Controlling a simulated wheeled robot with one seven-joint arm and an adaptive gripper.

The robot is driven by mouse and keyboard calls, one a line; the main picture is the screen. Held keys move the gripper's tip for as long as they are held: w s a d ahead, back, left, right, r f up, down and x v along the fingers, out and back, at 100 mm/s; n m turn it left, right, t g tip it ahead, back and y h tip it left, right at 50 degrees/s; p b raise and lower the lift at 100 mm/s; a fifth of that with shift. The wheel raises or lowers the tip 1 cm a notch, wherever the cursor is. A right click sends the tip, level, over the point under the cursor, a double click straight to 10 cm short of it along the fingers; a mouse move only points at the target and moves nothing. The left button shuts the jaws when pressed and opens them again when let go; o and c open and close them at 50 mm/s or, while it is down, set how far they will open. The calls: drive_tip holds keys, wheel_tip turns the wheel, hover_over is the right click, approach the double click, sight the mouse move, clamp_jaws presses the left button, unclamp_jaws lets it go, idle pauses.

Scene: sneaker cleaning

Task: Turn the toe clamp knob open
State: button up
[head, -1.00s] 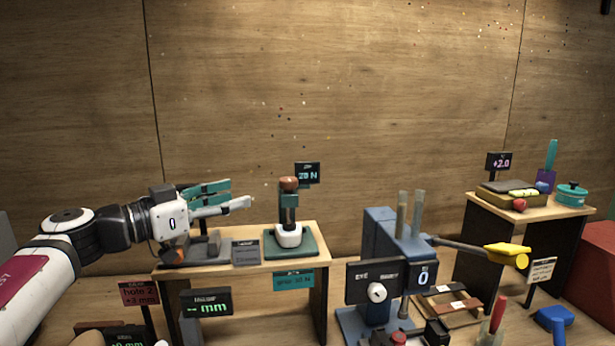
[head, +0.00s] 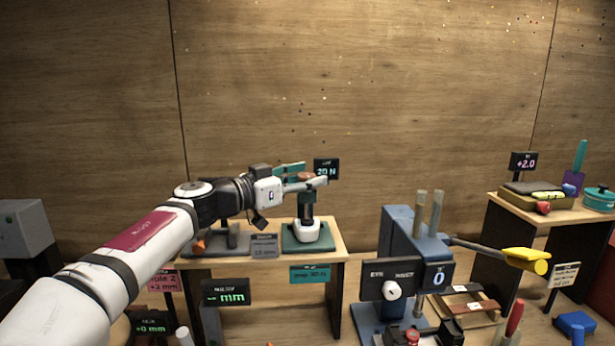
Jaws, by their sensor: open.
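The toe clamp (head: 308,210) stands on a dark green base plate on the small wooden table, with a white toe piece (head: 308,231) at its foot. Its reddish-brown knob (head: 306,175) is at the top, partly hidden by my gripper. My gripper (head: 307,178) reaches in from the left at knob height. It is open, with one finger in front of the knob and the teal finger behind it. Whether the fingers touch the knob I cannot tell. A display (head: 326,169) behind the clamp reads 20 N.
A grey label (head: 264,246) and a dark stand (head: 228,240) share the table, left of the clamp. A blue machine (head: 400,240) with upright posts stands to the right. The wooden wall (head: 350,90) behind is clear.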

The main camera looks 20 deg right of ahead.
drive_tip(key=shift+w+d, duration=0.1)
drive_tip(key=shift+d, duration=0.15)
drive_tip(key=c, duration=1.2)
drive_tip(key=shift+o, duration=0.2)
drive_tip(key=shift+r+t+p, duration=0.1)
drive_tip(key=shift+t+p, duration=0.2)
drive_tip(key=shift+p, duration=0.05)
